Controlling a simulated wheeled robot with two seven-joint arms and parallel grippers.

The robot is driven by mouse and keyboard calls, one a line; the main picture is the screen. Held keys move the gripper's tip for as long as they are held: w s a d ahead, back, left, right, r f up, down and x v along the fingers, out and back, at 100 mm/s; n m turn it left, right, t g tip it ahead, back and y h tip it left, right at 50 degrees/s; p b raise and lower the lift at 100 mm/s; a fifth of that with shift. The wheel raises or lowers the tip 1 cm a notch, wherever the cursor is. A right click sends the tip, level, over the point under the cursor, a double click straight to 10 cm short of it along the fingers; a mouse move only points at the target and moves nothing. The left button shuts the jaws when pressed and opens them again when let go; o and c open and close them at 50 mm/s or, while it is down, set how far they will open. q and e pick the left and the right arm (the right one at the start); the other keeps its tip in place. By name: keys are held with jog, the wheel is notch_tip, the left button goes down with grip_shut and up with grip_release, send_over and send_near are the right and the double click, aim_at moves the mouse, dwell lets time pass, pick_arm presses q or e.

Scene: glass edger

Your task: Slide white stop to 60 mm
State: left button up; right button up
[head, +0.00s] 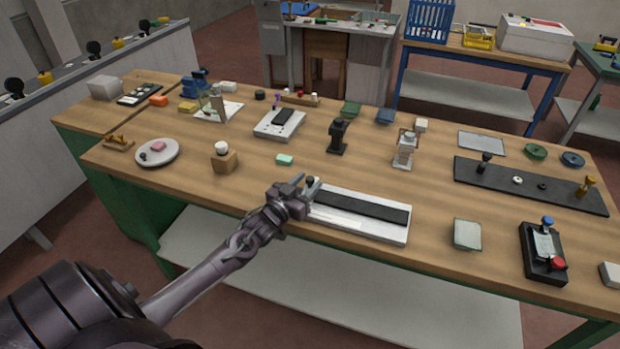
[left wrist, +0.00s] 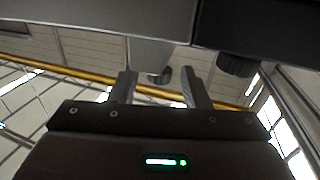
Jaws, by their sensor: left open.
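A long white base with a black strip (head: 360,210) lies near the front edge of the table. My left gripper (head: 306,186) is at its left end and covers part of that end, where a small dark knob shows. No white stop stands out clearly there. In the left wrist view my left gripper (left wrist: 158,84) is open. A pale part with a dark round end (left wrist: 160,74) shows between its fingers; I cannot tell whether they touch it. A dark knob (left wrist: 237,65) hangs to the right, under a grey edge. My right gripper is not in view.
A glass plate (head: 467,234) and a black device with a red knob (head: 541,254) stand to the right. A black rail (head: 530,187) lies behind them.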

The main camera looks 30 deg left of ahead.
pick_arm(q)
jog(key=shift+w, duration=0.9)
grip_shut()
